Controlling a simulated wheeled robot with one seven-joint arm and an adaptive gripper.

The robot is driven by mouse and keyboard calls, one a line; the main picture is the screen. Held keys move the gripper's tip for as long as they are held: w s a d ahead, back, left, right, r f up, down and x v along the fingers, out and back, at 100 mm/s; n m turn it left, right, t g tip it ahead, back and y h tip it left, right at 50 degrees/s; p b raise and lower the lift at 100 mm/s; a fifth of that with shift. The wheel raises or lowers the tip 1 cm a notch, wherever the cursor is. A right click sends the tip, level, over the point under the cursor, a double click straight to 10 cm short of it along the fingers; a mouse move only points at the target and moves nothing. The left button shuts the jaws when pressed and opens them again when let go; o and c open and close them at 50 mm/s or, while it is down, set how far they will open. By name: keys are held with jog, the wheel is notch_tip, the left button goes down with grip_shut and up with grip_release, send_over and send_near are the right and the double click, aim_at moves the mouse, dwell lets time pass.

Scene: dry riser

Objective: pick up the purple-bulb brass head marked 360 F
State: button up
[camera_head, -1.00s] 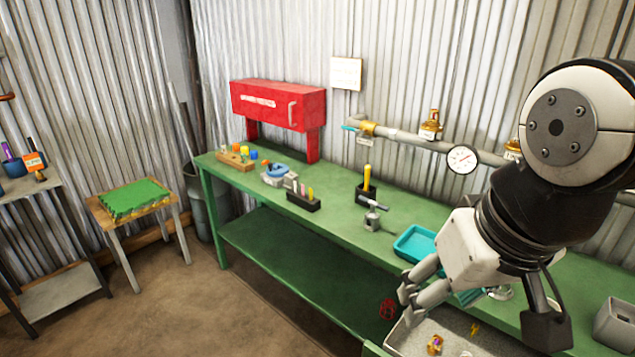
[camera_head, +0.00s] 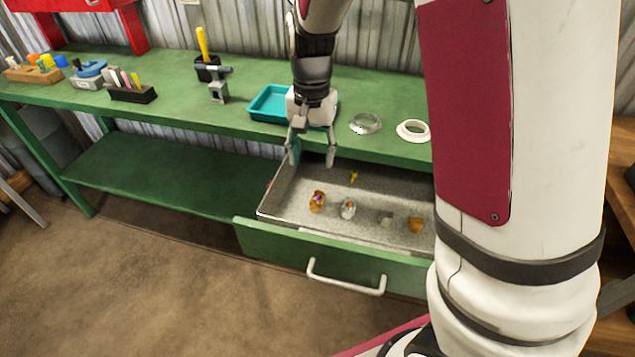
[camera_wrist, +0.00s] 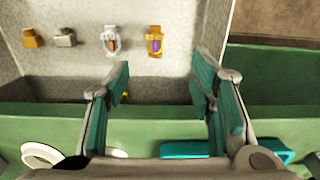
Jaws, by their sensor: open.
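The purple-bulb brass head (camera_head: 317,201) lies in the open drawer, at the left of a row of small heads. It also shows in the wrist view (camera_wrist: 155,41), brass-framed with a purple bulb, above the gap between the fingers. Its marking is too small to read. My gripper (camera_head: 312,160) is open and empty, pointing down over the back left of the drawer. In the wrist view my gripper (camera_wrist: 162,85) has its teal-padded fingers spread wide, with the brass head beyond their tips and apart from them.
The open drawer (camera_head: 290,240) also holds a silver head with an orange bulb (camera_head: 348,209), a grey piece (camera_head: 386,217), another brass piece (camera_head: 416,225) and a small yellow piece (camera_head: 353,176). A teal tray (camera_head: 268,103) and two rings stand on the green bench (camera_head: 170,110) above.

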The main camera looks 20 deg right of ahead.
jog(key=f, duration=0.1)
jog(key=b, duration=0.2)
send_over(316, 201)
jog(key=f, duration=0.8)
jog(key=shift+w+f, duration=0.1)
jog(key=shift+w, duration=0.1)
jog(key=shift+s+f+b, duration=0.2)
jog(key=shift+f+b, duration=1.1)
jog(key=shift+f, duration=1.4)
jog(key=shift+r, duration=0.1)
grip_shut()
